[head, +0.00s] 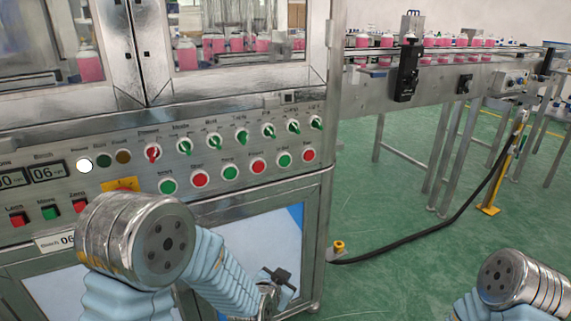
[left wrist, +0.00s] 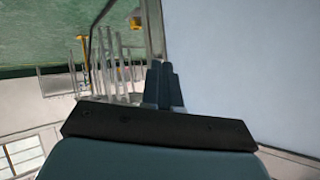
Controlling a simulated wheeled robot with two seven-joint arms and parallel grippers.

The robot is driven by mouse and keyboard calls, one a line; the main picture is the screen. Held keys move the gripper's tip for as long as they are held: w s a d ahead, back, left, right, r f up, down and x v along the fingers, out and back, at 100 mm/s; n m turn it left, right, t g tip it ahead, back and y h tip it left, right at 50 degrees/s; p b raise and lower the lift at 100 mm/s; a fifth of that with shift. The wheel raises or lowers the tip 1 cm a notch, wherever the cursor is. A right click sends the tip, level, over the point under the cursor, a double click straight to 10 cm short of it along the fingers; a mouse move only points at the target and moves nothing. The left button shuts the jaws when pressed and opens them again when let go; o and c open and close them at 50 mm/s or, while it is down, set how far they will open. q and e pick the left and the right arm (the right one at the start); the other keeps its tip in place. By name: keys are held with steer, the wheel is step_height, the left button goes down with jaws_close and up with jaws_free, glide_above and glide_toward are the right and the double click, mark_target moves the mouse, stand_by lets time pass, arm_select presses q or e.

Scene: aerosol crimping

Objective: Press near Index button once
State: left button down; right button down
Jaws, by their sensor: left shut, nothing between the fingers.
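The machine's control panel (head: 120,195) fills the left of the head view. A row of green and red push buttons runs along it, from a green one (head: 167,186) to a red one (head: 308,155). Their labels are too small to tell which is Index. My left gripper (head: 284,276) is below this row, in front of the lower cabinet door and apart from the buttons. In the left wrist view its fingers (left wrist: 163,84) are together and hold nothing. My right gripper is out of view; only part of that arm shows at lower right.
Green rotary switches (head: 213,144) sit above the buttons, and more buttons (head: 49,213) at the left are partly behind my left arm. A conveyor (head: 450,50) carries pink bottles at the back right. A black cable (head: 420,232) crosses the green floor.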

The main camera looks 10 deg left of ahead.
mark_target(285, 161)
arm_select(q)
steer(key=d+r+m+t, duration=0.1)
steer(key=d+r+t, duration=0.1)
steer(key=r, duration=1.1)
steer(key=w+d+r+m+t+h, duration=0.1)
steer(key=r+t, duration=0.4)
steer(key=r, duration=0.9)
steer(key=shift+w+d+r+m+t, duration=0.15)
steer(key=shift+w+d+m+t, duration=0.15)
steer(key=shift+d+m, duration=0.6)
steer(key=shift+d, duration=0.2)
steer(key=shift+w+a+b, duration=0.3)
steer(key=shift+w+a, duration=0.5)
steer(key=shift+w, duration=0.45)
steer(key=shift+w+a+b, duration=0.25)
steer(key=shift+w+a, duration=0.6)
steer(key=shift+w, duration=0.35)
steer(key=shift+w+a+b, duration=0.3)
steer(key=shift+w+a, duration=0.5)
steer(key=shift+w, duration=0.45)
